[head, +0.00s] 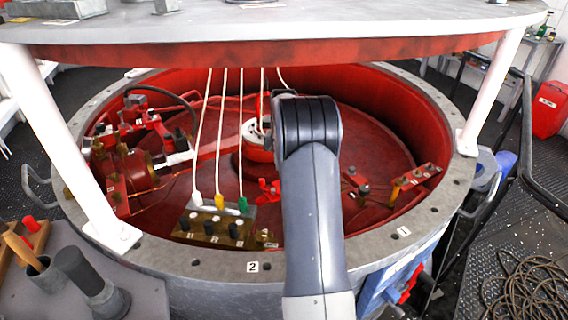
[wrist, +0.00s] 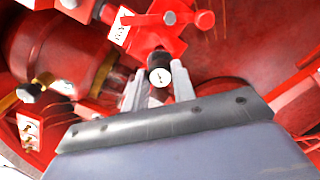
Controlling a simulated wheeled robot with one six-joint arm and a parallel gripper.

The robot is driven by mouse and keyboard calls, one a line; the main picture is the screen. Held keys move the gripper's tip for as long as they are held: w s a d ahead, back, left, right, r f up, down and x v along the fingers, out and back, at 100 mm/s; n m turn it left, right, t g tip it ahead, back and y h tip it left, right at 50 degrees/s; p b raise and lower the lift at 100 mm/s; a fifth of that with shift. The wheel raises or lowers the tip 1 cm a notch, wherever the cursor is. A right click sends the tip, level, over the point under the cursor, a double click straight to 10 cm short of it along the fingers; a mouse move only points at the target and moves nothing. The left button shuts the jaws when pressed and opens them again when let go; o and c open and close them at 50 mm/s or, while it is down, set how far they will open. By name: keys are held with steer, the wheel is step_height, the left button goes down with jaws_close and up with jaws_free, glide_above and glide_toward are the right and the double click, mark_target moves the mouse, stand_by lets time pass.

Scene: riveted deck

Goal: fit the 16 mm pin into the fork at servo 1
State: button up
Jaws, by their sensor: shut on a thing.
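In the wrist view my gripper (wrist: 158,82) is shut on a dark pin (wrist: 159,62) with a pale round end face, which sits between the two grey fingers. Just beyond it is a red bracket (wrist: 160,35) with a white label (wrist: 123,25) and a round grey stud; it looks like the fork, but its slot and holes cannot be made out. I cannot tell whether the pin touches it. A red cylinder with brass bands, apparently a servo (wrist: 60,45), lies left of it. In the head view my arm covers the middle of the well and I cannot make out the gripper.
The round red well has a grey bolted rim (head: 195,262). A plate hangs above it on white posts (head: 490,90). Pale cords run down to a brass block (head: 215,228) with coloured plugs. Red linkages (head: 130,170) stand at the left, a brass-fitted bracket (head: 405,183) at the right.

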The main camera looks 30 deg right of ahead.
steer(key=shift+f+b, duration=0.75)
steer(key=shift+f, duration=1.05)
stand_by(0.6)
steer(key=o, duration=1.1)
steer(key=shift+r, duration=0.1)
step_height(320, 180, up, 11)
steer(key=shift+f+p, duration=0.15)
steer(key=shift+p, duration=0.2)
step_height(320, 180, down, 11)
steer(key=shift+r, duration=0.55)
